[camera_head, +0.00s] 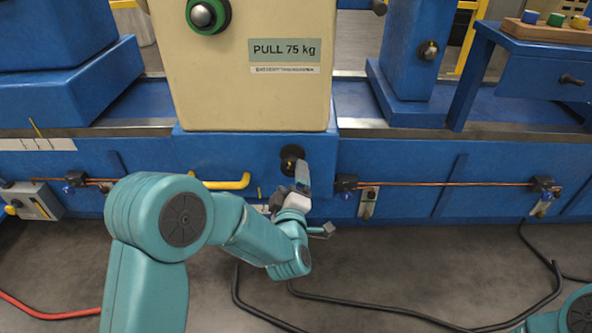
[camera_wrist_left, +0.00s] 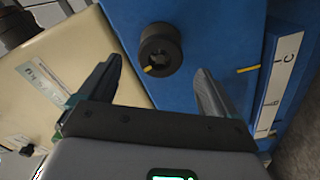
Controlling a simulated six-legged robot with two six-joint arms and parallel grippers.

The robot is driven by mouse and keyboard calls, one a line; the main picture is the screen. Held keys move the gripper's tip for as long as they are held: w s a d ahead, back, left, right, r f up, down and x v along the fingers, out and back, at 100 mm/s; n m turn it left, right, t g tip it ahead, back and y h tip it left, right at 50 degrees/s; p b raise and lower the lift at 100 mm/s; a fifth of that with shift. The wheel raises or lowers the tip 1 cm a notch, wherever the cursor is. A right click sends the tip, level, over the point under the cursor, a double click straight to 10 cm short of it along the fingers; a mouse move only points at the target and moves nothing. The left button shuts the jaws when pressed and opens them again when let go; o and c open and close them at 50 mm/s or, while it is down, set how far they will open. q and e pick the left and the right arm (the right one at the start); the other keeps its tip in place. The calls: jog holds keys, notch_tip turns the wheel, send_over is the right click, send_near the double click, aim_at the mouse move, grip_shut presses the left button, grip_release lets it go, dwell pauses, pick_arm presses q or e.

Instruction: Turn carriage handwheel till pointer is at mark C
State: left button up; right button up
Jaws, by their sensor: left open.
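The carriage handwheel is a small black round knob (camera_head: 292,158) on the blue carriage front, below the cream box. In the left wrist view the handwheel (camera_wrist_left: 160,48) has a yellow mark on its rim. A thin yellow pointer (camera_wrist_left: 248,69) sits beside a white scale plate (camera_wrist_left: 283,75) with dark characters, one like a C; I cannot tell which mark it meets. My left gripper (camera_head: 289,187) is open and empty just in front of and below the handwheel, and its fingers (camera_wrist_left: 159,70) lie either side of it without visible contact. My right gripper is out of view.
The cream box (camera_head: 245,90) labelled PULL 75 kg stands above the carriage. A yellow handle (camera_head: 225,183) is left of the handwheel. A copper rod (camera_head: 450,184) runs along the blue bed to the right. A second white scale (camera_head: 40,144) is at far left. Black cables (camera_head: 390,311) cross the floor.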

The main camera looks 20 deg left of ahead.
aim_at(293, 170)
pick_arm(q)
jog(key=p+x, duration=0.1)
jog(key=x, duration=0.3)
jog(key=shift+w, duration=0.1)
jog(key=shift+f+b, duration=0.1)
jog(key=shift+b, duration=0.4)
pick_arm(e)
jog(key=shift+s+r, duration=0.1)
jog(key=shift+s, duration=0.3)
pick_arm(q)
jog(key=c, duration=1.2)
jog(key=shift+d, duration=0.1)
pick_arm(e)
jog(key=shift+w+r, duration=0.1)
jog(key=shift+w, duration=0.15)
